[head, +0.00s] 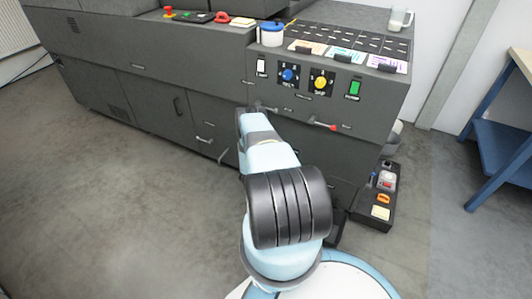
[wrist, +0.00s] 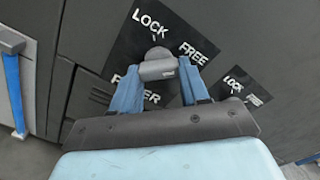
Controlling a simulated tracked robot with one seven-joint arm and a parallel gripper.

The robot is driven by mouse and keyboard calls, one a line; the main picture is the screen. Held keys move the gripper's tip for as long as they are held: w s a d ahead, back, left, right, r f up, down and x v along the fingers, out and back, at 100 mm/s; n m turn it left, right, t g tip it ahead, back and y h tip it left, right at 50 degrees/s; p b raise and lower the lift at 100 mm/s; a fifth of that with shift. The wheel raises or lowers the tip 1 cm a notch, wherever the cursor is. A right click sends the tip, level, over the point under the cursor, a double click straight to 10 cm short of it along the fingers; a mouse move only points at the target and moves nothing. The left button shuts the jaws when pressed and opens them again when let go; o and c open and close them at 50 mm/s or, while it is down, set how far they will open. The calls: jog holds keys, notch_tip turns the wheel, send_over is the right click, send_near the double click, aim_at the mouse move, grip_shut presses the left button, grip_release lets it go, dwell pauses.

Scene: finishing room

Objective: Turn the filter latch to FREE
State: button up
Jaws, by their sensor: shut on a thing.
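The filter latch (wrist: 158,70) shows in the wrist view as a grey rounded handle on a dark plate (wrist: 185,28). LOCK is printed above it and FREE to its upper right. A label below is partly covered by my gripper. My gripper (wrist: 160,76) has its two blue fingers on either side of the handle, shut on it. The handle's pointing direction is hard to tell, as the view looks along it. In the head view my arm hides the fingers and most of the latch area.
A smaller LOCK/FREE plate (wrist: 243,84) is at right in the wrist view. In the head view, a red-tipped lever (head: 323,125) sticks out right of my arm, below the blue knob (head: 288,75) and yellow knob (head: 320,82). Floor at left is clear.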

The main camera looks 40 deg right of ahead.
jog(key=shift+s+a+f, duration=0.1)
jog(key=shift+s+f, duration=0.1)
jog(key=shift+f, duration=0.05)
jog(key=o, duration=1.1)
jog(key=shift+w+r, duration=0.15)
jog(key=shift+c, duration=0.2)
jog(key=v, duration=1.3)
jog(key=shift+a, duration=0.35)
